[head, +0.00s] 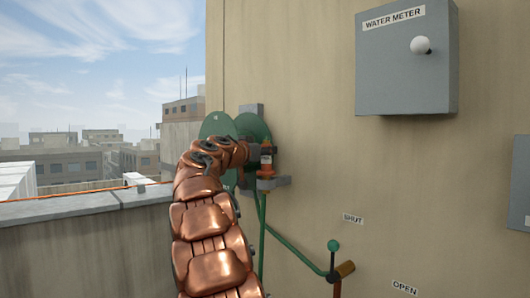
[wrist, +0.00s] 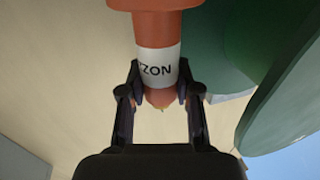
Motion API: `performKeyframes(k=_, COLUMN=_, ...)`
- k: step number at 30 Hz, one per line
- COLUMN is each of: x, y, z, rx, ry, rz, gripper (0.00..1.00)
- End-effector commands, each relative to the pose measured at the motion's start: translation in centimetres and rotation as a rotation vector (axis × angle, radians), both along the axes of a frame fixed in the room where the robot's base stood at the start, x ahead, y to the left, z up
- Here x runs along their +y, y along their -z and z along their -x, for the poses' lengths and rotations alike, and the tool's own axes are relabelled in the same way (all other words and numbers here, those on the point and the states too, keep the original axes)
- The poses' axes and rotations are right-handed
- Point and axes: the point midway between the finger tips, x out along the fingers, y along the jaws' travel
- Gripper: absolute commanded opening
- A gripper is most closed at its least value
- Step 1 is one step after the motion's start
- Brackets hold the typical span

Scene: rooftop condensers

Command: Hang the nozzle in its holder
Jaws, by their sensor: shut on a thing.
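The orange nozzle (head: 266,161) is upright against the wall in the head view, just above a grey bracket (head: 272,183) that looks like its holder. I cannot tell whether the nozzle sits in the bracket or only in front of it. In the wrist view the nozzle (wrist: 158,27) has a white band with partly hidden dark letters. My gripper (wrist: 159,84) is shut on it, one dark finger on each side at the band's edge. In the head view my gripper (head: 251,154) is mostly hidden behind my copper arm. The holder is not clear in the wrist view.
A green hose reel (head: 252,127) is on the wall behind my arm; it fills the right of the wrist view (wrist: 285,80). A grey water meter box (head: 405,65) is upper right.

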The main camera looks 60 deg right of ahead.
Motion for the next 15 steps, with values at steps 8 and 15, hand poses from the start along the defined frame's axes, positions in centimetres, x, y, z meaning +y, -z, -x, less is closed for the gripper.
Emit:
performKeyframes(k=8, x=0.00, y=0.48, z=0.00, rx=0.000, ry=0.000, rz=0.000, gripper=0.00)
performKeyframes(k=15, x=0.00, y=0.83, z=0.00, rx=0.000, ry=0.000, rz=0.000, gripper=0.00)
